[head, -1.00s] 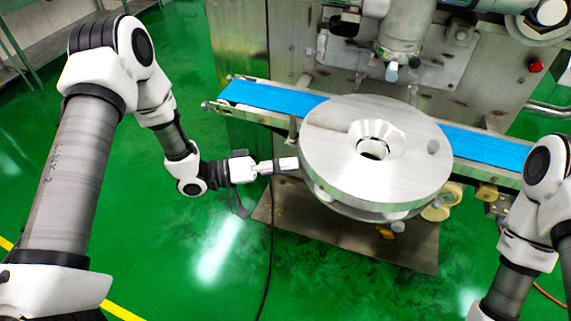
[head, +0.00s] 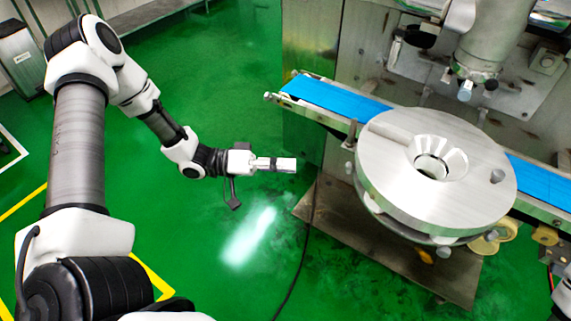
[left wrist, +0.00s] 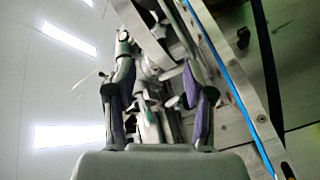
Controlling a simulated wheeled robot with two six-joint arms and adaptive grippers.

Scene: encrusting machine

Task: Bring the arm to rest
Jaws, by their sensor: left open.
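My left arm (head: 78,150) comes in from the left of the head view and bends over and down toward the middle. My left gripper (head: 284,164) points right, above the green floor, with a visible gap between it and the round metal disc. In the left wrist view, its two fingers (left wrist: 160,100) stand apart, and I see nothing held between them.
The machine's round metal disc (head: 390,180), with a funnel hole, stands right of the gripper. A blue conveyor belt (head: 335,98) runs behind it. A metal base plate (head: 340,215) and a dark cable (head: 300,265) lie below. Green floor (head: 230,90) is open around the gripper.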

